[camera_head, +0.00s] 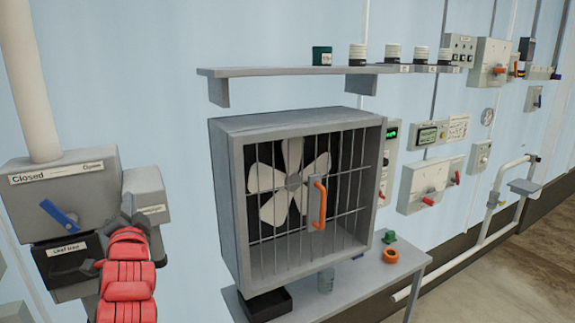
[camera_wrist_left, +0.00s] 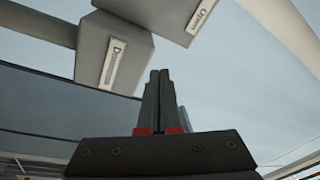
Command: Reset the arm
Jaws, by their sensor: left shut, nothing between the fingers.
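My left gripper (camera_head: 130,205) is at the lower left of the head view, with the red segments of my arm below it. It is in front of the right edge of a grey valve box (camera_head: 90,180) labelled "Closed" and "Open", and overlaps a smaller grey box (camera_head: 147,190) there. In the left wrist view the two dark fingers (camera_wrist_left: 160,100) with red bases are together and hold nothing. Labelled grey box undersides (camera_wrist_left: 115,55) show above them. I cannot tell whether the fingers touch a box. My right gripper is not in view.
A blue lever (camera_head: 60,215) is on the valve box. A barred fan cabinet (camera_head: 225,190) with an orange handle (camera_head: 318,203) stands on a grey table (camera_head: 400,275). A shelf (camera_head: 330,71) with jars is above. Switch panels and a pipe are on the right wall.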

